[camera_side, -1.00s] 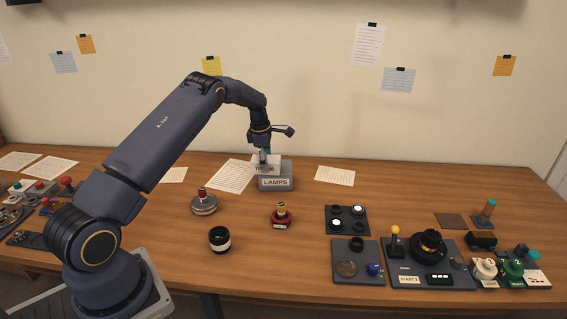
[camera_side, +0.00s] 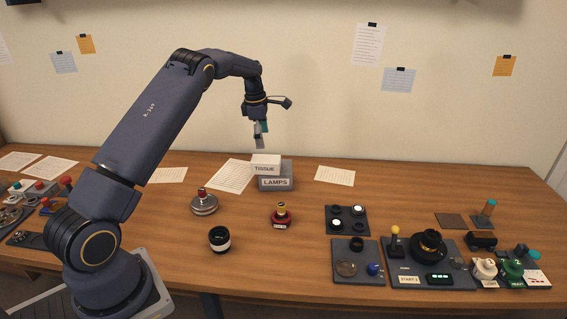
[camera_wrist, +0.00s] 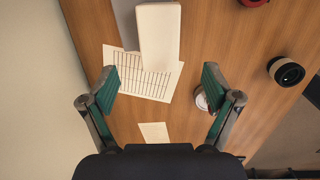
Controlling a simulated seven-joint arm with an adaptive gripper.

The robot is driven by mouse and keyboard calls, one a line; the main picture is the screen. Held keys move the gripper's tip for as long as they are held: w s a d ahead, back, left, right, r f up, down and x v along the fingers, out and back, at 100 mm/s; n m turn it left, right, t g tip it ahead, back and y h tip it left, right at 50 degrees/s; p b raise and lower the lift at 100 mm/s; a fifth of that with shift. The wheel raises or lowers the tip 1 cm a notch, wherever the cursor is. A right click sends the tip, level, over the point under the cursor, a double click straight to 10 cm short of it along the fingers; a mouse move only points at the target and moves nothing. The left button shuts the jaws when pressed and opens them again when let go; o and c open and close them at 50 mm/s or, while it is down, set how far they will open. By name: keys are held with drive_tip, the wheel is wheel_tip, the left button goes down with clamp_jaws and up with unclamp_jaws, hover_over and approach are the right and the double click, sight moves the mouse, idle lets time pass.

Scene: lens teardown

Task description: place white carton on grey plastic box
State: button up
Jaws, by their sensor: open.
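The white carton (camera_side: 265,164), marked TISSUE, rests on top of the grey plastic box (camera_side: 276,183), marked LAMPS, near the back of the table. The carton sits toward the left side of the box's top. In the wrist view the white carton (camera_wrist: 158,38) is at the top, with a strip of the grey box (camera_wrist: 126,24) showing to its left. My gripper (camera_side: 259,143) is above the carton, apart from it. In the wrist view my gripper (camera_wrist: 157,85) has its fingers spread wide with nothing between them.
Printed sheets (camera_side: 230,176) lie beside the box on the left, and another sheet (camera_side: 335,176) on the right. Trays with parts (camera_side: 358,270) are at the right.

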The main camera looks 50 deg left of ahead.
drive_tip(key=s+d+r+m+t, duration=0.1)
drive_tip(key=s+d+r+m, duration=0.5)
drive_tip(key=d+r, duration=0.25)
drive_tip(key=s+d+r+m+t, duration=0.1)
drive_tip(key=s+d+r+m, duration=0.5)
drive_tip(key=d+r, duration=0.3)
drive_tip(key=s+d+f+m+t, duration=0.1)
drive_tip(key=s+d+m, duration=0.3)
drive_tip(key=s+m, duration=0.3)
drive_tip(key=s+d+f+m+t, duration=0.1)
drive_tip(key=s+d+m, duration=0.4)
drive_tip(key=s, duration=0.8)
drive_tip(key=m, duration=0.3)
drive_tip(key=shift+d+f, duration=0.15)
drive_tip(key=shift+d, duration=0.15)
